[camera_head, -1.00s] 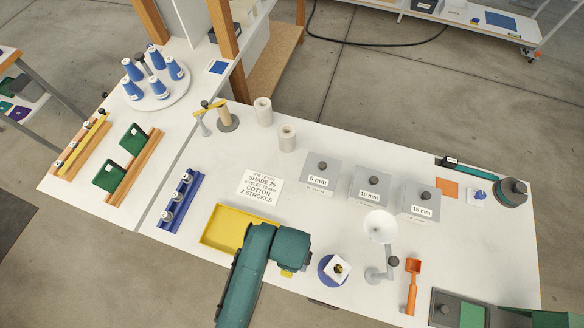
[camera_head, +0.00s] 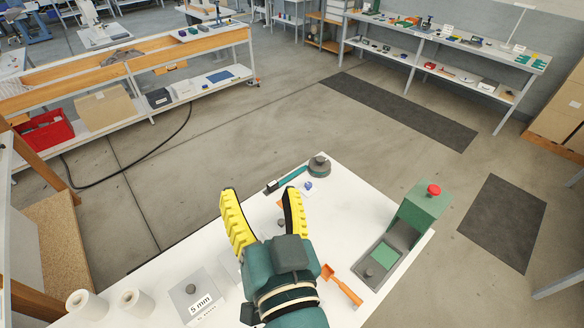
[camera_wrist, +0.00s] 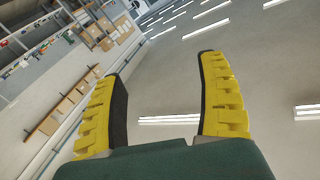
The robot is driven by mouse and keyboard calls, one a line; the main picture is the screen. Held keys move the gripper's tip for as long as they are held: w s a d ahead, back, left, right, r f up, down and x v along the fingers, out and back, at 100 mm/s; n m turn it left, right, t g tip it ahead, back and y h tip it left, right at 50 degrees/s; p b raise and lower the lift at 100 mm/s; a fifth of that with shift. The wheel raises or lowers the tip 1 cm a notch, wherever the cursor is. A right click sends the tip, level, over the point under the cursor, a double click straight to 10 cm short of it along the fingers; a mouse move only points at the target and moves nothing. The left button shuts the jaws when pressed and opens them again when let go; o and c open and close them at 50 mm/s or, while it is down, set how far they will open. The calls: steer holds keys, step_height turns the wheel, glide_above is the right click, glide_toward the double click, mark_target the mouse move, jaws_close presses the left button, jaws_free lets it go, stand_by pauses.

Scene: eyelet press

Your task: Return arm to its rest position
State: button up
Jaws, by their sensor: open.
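My gripper (camera_head: 266,205) is open and empty, raised above the white work table (camera_head: 205,252) in the head view. Its two yellow fingers stand wide apart and point up and away. In the wrist view my gripper (camera_wrist: 162,90) also shows with nothing between its fingers, facing the ceiling lights and a far wall. My arm's end covers part of the table's middle.
On the table are a grey 5 mm box (camera_head: 192,294), white rolls (camera_head: 134,302), an orange-handled tool (camera_head: 342,285) and a green press with a red button (camera_head: 433,190). A dark round-ended tool (camera_head: 319,166) lies at the far edge. Open floor lies beyond.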

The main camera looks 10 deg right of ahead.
steer(key=s+d+r+n+t+h, duration=0.1)
steer(key=s+d+r+t, duration=0.1)
steer(key=r, duration=0.4)
steer(key=s+d+r+n+t+h, duration=0.1)
steer(key=s+d+r+t, duration=0.1)
steer(key=r, duration=0.3)
steer(key=shift+s+d+r, duration=0.4)
steer(key=shift+s, duration=0.2)
step_height(320, 180, up, 12)
steer(key=p, duration=1.1)
steer(key=shift+f+p, duration=0.2)
steer(key=shift+p, duration=0.15)
